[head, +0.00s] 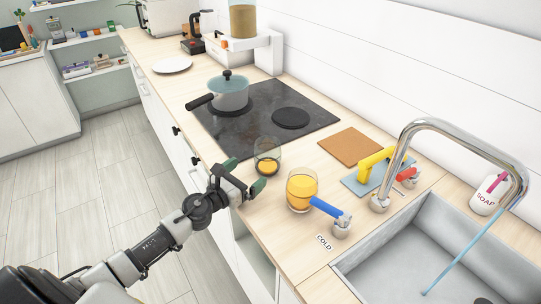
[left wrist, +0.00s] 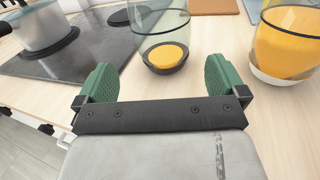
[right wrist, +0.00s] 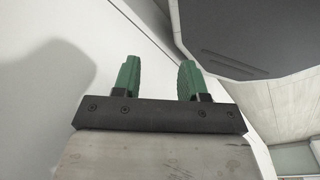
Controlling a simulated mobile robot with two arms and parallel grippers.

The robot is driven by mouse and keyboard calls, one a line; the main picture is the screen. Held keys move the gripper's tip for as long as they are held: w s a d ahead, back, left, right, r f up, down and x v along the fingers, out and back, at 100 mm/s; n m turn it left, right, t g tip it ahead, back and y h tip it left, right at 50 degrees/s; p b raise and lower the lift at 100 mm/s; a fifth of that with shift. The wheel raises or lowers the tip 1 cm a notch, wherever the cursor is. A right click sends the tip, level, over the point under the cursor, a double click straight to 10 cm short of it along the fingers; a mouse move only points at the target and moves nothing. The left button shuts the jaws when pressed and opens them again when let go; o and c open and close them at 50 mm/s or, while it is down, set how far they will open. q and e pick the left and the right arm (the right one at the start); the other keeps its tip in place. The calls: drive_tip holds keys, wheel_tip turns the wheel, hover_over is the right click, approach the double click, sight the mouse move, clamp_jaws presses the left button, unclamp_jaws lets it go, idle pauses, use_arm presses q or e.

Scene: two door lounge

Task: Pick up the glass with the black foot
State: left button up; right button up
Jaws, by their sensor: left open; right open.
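The glass with the black foot (head: 267,152) stands upright on the wooden counter, in front of the hob. It is clear, with a small amount of orange content at the bottom. In the left wrist view the glass (left wrist: 160,30) stands just beyond the fingertips, between their lines. My left gripper (head: 246,175) is open and empty at the counter's front edge, close to the glass; its green fingers (left wrist: 162,75) show apart in its wrist view. My right gripper (right wrist: 158,70) is open and empty, facing white surfaces, away from the counter items.
A fuller orange glass with a pale foot (head: 301,190) stands right of the black-footed glass. The blue-handled cold tap (head: 341,226) and sink (head: 430,250) are further right. A lidded pot (head: 230,93) sits on the black hob (head: 262,122) behind. A brown board (head: 351,147) lies at the back.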

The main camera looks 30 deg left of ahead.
sight(259, 164)
use_arm(q)
drive_tip(key=x, duration=0.3)
drive_tip(key=shift+w+d+r, duration=0.1)
drive_tip(key=shift+w+d, duration=0.05)
drive_tip(key=shift+w, duration=0.2)
drive_tip(key=x, duration=0.3)
drive_tip(key=shift+w+d+r+p, duration=0.1)
drive_tip(key=shift+w+d+p, duration=0.1)
drive_tip(key=shift+p, duration=0.15)
drive_tip(key=shift+w+d, duration=0.1)
drive_tip(key=shift+w, duration=0.35)
drive_tip(key=shift+s, duration=0.1)
use_arm(e)
drive_tip(key=shift+s+a+r, duration=0.35)
drive_tip(key=shift+s+a, duration=0.25)
drive_tip(key=shift+s, duration=0.25)
use_arm(q)
drive_tip(key=c, duration=0.9)
use_arm(e)
drive_tip(key=shift+d, duration=0.15)
